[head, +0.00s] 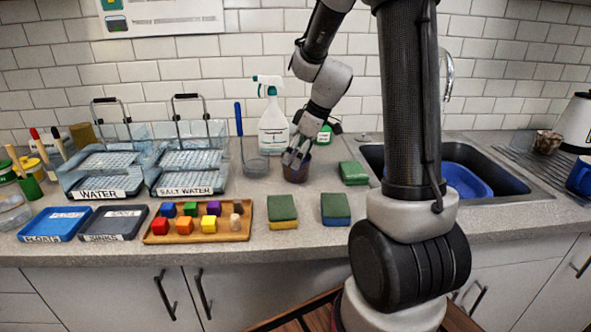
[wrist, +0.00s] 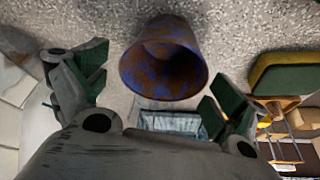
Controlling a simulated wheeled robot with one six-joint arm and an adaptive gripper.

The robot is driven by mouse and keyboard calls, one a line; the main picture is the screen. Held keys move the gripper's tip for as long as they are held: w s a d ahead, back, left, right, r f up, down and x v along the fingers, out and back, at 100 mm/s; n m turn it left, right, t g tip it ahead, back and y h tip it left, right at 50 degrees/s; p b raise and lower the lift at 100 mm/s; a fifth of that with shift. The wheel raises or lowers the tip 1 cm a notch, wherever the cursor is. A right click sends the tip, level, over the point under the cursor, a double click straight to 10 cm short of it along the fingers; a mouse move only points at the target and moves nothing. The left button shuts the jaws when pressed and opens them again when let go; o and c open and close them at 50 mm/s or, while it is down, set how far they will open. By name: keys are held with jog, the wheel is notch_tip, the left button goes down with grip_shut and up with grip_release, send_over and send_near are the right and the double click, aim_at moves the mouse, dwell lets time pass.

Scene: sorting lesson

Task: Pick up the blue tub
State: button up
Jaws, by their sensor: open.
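A small round tub (head: 296,173), mottled blue and rusty brown, stands on the grey counter; it also shows in the wrist view (wrist: 164,62), with its open mouth facing the camera. My gripper (head: 295,158) is open at the tub's rim, with its fingers pointing down. In the wrist view the green-padded fingers are spread apart, and the tub shows between and beyond them. I cannot tell whether a finger touches it. The gripper partly hides the tub's top in the head view. A larger blue basin (head: 466,182) lies in the sink at the right.
A spray bottle (head: 272,128) and a ladle stand behind and left of the tub. Green sponges (head: 354,172) lie to its right and in front. A wooden tray of coloured blocks (head: 160,238) and clear bins (head: 190,160) are at the left. Bare counter surrounds the tub.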

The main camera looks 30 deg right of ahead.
jog(key=x, duration=0.4)
jog(key=shift+a+f, duration=0.15)
jog(key=shift+f, duration=0.25)
jog(key=shift+c, duration=0.4)
jog(key=c, duration=0.6)
